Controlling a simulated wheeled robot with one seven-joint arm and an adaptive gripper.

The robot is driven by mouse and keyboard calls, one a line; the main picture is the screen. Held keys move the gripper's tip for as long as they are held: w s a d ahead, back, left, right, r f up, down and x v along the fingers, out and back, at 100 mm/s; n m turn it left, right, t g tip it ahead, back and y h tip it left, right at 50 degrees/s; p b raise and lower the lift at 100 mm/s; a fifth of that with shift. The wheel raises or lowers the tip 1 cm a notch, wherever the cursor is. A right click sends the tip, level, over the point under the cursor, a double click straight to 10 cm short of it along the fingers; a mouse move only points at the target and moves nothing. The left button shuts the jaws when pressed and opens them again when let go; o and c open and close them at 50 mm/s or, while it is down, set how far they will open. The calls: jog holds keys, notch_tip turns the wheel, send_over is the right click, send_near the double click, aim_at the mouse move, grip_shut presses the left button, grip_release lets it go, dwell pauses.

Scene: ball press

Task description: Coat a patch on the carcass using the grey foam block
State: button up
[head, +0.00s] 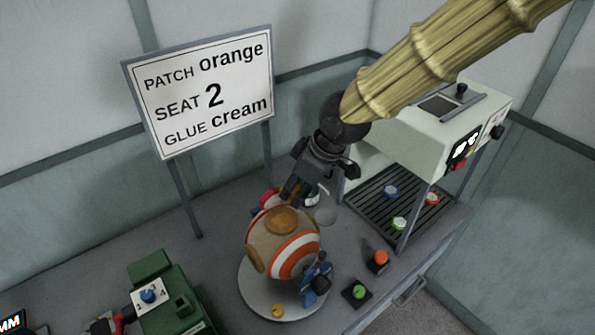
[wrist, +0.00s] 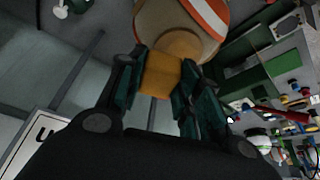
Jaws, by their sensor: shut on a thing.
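The carcass (head: 262,240) is a tan ball with an orange and white striped band and round tan patches. It sits on a pale round plate (head: 250,295), with a blue clamp-like part (head: 317,282) at its right side. My gripper (head: 288,200) points down at the top of the ball, close to a round tan patch (head: 283,220). In the wrist view my gripper (wrist: 162,72) is shut on an amber-looking block (wrist: 160,76). The block appears against or very near the ball's patch (wrist: 184,45); contact is unclear. I see no clearly grey foam block.
A sign (head: 205,90) reads patch orange, seat 2, glue cream. A white press (head: 430,125) with a slatted bed stands at right. Orange (head: 380,259) and green (head: 358,292) buttons sit in front. A green device (head: 160,290) with a numbered dial stands lower left.

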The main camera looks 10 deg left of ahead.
jog(key=shift+s+r+p, duration=0.15)
jog(key=shift+r+p, duration=0.55)
jog(key=shift+r, duration=0.6)
jog(key=shift+f, duration=0.1)
jog(key=w+d+f+m+b, duration=0.1)
jog(key=w+d+f+b, duration=0.25)
jog(key=f, duration=0.25)
jog(key=w+d+f+m+b, duration=0.1)
jog(key=w+d+f+b, duration=0.25)
jog(key=f, duration=0.35)
jog(key=m+t+h+b, duration=0.1)
jog(key=m+b, duration=0.1)
jog(key=b, duration=0.3)
send_over(351, 241)
jog(key=s, duration=0.1)
notch_tip(351, 241, down, 14)
jog(key=shift+d+f+p, duration=0.15)
jog(key=shift+f+p, duration=0.25)
jog(key=shift+f, duration=1.2)
jog(key=shift+d+f+p, duration=0.2)
jog(key=shift+f+p, duration=0.15)
jog(key=shift+f, duration=1.2)
jog(key=shift+d+f+p, duration=0.15)
jog(key=shift+f+p, duration=0.25)
jog(key=shift+f, duration=1.2)
jog(key=shift+f, duration=0.1)
jog(key=o, duration=1.1)
jog(key=shift+c, duration=0.2)
jog(key=shift+o, duration=0.4)
